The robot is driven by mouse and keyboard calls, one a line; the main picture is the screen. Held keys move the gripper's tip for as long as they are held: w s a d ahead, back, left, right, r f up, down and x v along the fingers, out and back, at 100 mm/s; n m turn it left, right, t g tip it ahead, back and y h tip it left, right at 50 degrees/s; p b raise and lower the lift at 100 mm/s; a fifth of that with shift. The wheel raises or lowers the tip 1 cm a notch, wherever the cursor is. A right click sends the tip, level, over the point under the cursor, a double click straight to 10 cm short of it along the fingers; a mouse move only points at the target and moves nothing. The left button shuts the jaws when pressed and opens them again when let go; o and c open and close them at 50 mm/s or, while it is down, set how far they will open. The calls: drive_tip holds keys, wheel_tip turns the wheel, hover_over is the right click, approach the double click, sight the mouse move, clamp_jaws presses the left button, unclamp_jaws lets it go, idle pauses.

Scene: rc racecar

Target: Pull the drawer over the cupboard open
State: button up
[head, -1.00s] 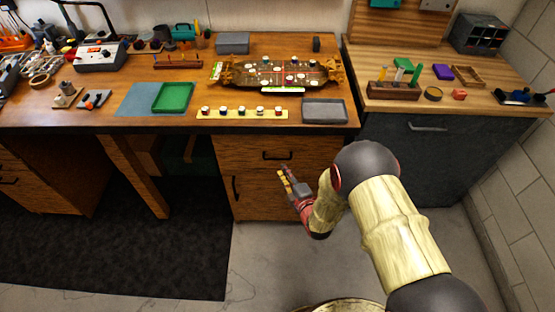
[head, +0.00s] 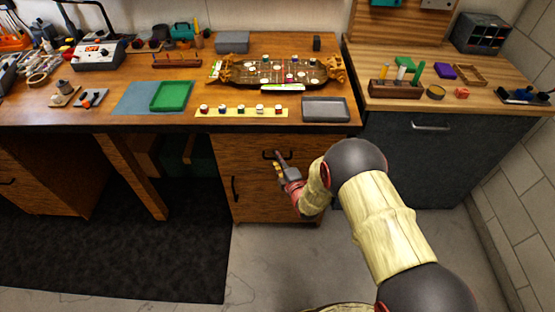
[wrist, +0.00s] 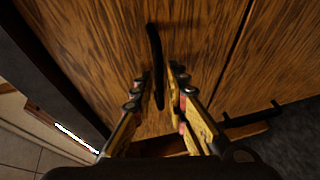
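The wooden drawer (head: 245,147) is closed above the wooden cupboard (head: 252,190) in the head view. Its dark bar handle (head: 268,154) is partly covered by my gripper (head: 279,163). In the wrist view the drawer handle (wrist: 156,60) runs nearly upright in the picture, with its lower part between the two fingers of my gripper (wrist: 160,80). The fingers are apart, with a gap on each side of the bar, and I see no clear contact. The cupboard's own handle (head: 234,188) is upright at its left and also shows at the right of the wrist view (wrist: 250,118).
The worktop above holds a grey tray (head: 326,109), a yellow strip (head: 242,112) of small items and a green tray (head: 171,96). A dark grey cabinet (head: 400,150) stands to the right. The floor (head: 270,260) in front of the cupboard is clear.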

drive_tip(key=shift+c, duration=0.8)
clamp_jaws()
drive_tip(key=shift+s, duration=0.15)
